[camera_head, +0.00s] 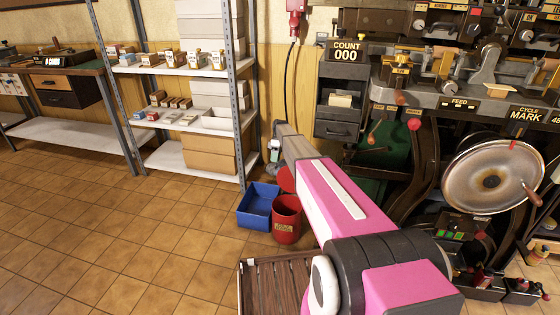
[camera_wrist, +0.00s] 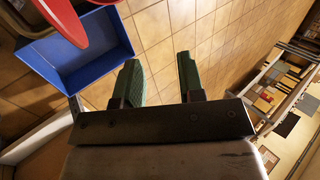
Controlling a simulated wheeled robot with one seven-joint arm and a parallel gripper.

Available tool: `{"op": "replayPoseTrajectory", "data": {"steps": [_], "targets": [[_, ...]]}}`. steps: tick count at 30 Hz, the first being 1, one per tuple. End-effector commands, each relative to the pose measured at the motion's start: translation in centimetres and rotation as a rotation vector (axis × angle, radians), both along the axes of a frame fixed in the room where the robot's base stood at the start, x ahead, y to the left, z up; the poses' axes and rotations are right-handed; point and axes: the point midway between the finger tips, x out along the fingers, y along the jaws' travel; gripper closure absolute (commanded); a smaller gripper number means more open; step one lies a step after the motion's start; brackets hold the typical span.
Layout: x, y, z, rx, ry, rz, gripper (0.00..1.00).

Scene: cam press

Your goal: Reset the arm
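My pink and dark grey arm (camera_head: 342,190) reaches forward from the lower right in the head view, toward the shelf and the machine. Its gripper end is small and partly hidden there. In the wrist view my gripper (camera_wrist: 160,78) shows two green fingers set apart, with only tiled floor seen between them. It is open and empty. The cam press (camera_head: 445,90) stands at the right of the head view, with a handwheel (camera_head: 490,175) and a counter sign (camera_head: 346,51) reading 000.
A blue bin (camera_head: 259,204) and a red bucket (camera_head: 287,222) stand on the floor beside my arm; the blue bin (camera_wrist: 80,52) also shows close in the wrist view. A metal shelf (camera_head: 170,70) with boxes stands behind. A slatted wooden platform (camera_head: 275,285) lies below. Tiled floor at left is clear.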

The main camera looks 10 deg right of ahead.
Motion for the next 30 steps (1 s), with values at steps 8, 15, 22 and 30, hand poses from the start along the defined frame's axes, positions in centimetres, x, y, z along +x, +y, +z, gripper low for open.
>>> {"op": "replayPoseTrajectory", "data": {"steps": [8,15,22,30], "targets": [[-0.2,0.3,0.2,0.000,0.000,0.000,0.64],[-2.1,0.2,0.4,-0.028,-0.008,-0.030,0.64],[-12.7,-0.5,1.4,-0.212,-0.086,-0.265,0.64],[-26.1,-1.7,3.4,-0.424,-0.218,-0.638,0.64]]}}
